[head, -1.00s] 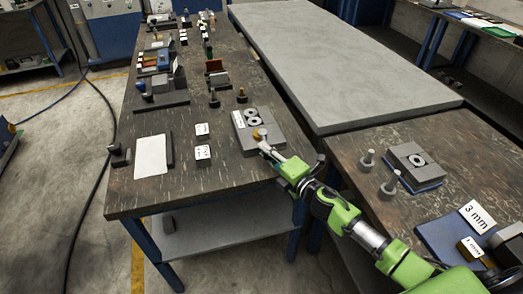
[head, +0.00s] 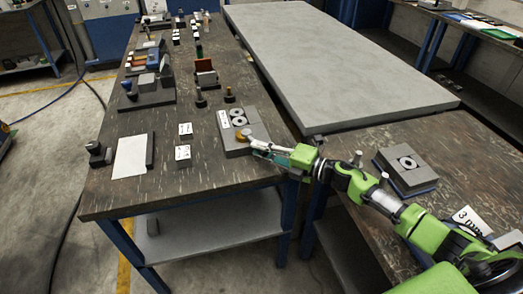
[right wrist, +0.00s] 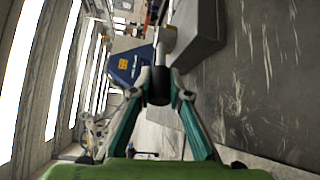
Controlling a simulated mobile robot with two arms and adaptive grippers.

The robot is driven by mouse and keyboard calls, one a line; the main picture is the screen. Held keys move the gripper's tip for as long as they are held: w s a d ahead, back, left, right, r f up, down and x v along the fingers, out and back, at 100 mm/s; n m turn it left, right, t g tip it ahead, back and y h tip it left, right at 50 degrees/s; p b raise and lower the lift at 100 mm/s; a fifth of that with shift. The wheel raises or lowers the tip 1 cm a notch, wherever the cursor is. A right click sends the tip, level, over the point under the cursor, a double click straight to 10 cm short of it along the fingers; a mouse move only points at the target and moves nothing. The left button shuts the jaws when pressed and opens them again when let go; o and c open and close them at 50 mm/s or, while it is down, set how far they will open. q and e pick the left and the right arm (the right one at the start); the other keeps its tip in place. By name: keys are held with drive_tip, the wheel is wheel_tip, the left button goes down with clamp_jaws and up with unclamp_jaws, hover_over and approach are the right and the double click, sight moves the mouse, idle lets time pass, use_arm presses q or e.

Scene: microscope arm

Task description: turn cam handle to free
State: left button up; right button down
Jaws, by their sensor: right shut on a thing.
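A grey block (head: 236,149) with two light ring pieces (head: 238,116) on top sits near the right edge of the dark workbench. A brass-coloured round piece (head: 243,135), which seems to be the cam pivot, is at its near right corner. My right gripper (head: 258,148) reaches in from the right beside it. In the right wrist view my fingers (right wrist: 159,88) are shut on the dark knob of the cam handle (right wrist: 158,86). A grey shaft (right wrist: 166,40) runs on from the knob toward the block (right wrist: 198,30). My left gripper is not in view.
Small labelled blocks (head: 183,152), a white sheet (head: 130,156) and dark pegs (head: 200,98) stand on the workbench (head: 205,185). A pale slab table (head: 340,65) lies behind. Another ring block (head: 405,163) sits on the right-hand bench, close to my arm.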

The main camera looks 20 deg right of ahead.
drive_tip(key=c, duration=1.9)
unclamp_jaws()
